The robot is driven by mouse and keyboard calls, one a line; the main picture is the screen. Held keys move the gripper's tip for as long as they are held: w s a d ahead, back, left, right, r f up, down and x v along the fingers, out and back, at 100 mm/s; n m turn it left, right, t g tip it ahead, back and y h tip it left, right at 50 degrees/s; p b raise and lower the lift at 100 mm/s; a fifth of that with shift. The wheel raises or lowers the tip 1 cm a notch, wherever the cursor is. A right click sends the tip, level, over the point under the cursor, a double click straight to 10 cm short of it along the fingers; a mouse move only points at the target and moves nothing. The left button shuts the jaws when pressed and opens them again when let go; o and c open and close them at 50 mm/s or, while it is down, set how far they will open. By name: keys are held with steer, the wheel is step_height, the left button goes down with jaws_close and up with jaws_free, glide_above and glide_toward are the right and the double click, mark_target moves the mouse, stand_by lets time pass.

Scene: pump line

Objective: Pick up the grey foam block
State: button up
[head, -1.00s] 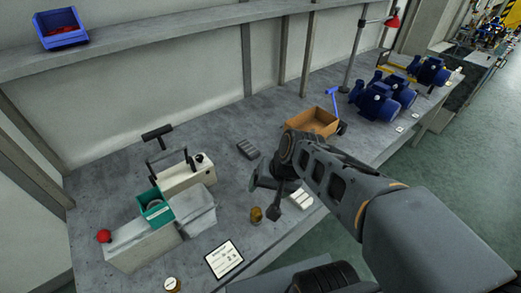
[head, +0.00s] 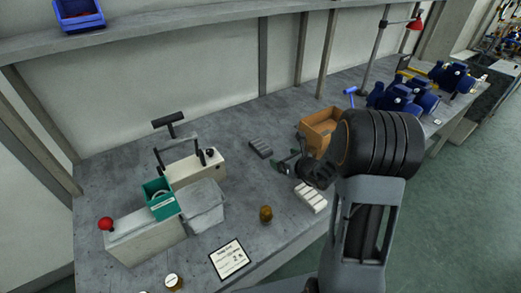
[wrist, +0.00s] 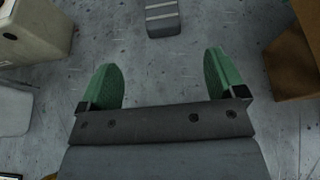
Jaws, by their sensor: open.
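The grey foam block (head: 261,148) lies on the grey bench, a small dark block with lighter bands on its top. It also shows at the top edge of the wrist view (wrist: 163,22), partly cut off. My gripper (head: 291,155) is in the air just right of the block in the head view. In the wrist view my gripper (wrist: 162,78) has its two green fingers wide apart and nothing between them. The block is beyond the fingertips, roughly in line with the gap, and apart from them.
An orange-brown open box (head: 318,124) stands right of my gripper. A pale ridged block (head: 311,197) and a small brown jar (head: 266,214) lie nearer the front edge. A cream case (head: 194,171), teal bin (head: 160,203) and clear tub (head: 203,207) stand left. Bare bench surrounds the block.

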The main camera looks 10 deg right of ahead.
mark_target(265, 149)
steer(key=p+x, duration=0.1)
steer(key=x, duration=1.2)
steer(key=shift+c, duration=0.4)
steer(key=c, duration=0.9)
